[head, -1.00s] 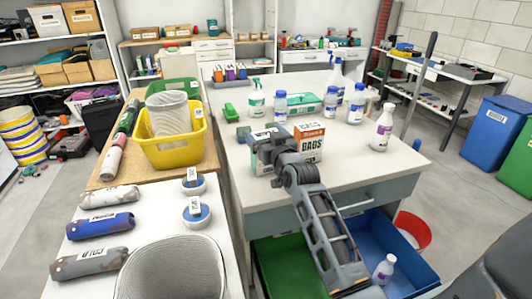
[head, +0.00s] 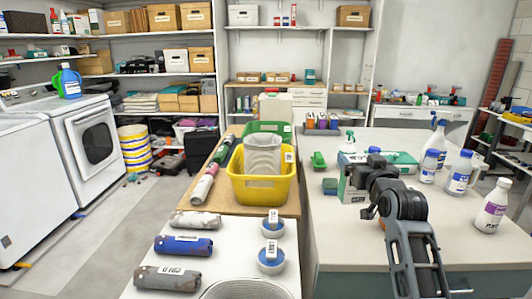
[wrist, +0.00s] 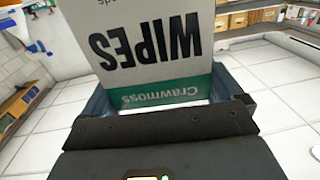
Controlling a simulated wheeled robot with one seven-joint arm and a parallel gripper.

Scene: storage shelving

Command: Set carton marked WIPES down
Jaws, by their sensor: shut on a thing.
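My gripper (head: 372,178) is shut on the carton marked WIPES (head: 349,188), a white box with a green band. In the wrist view the carton (wrist: 150,45) fills the upper middle between the fingers, its lettering upside down. In the head view it is at the left part of the pale worktop (head: 330,235), partly hidden by my gripper. I cannot tell whether its base touches the top.
A green block (head: 330,187) and a small green item (head: 318,161) lie left of the carton. A spray bottle (head: 349,143) and a teal case (head: 403,162) stand behind. Several bottles, including a purple-labelled one (head: 491,207), stand right. A yellow basket (head: 263,188) is on the left bench.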

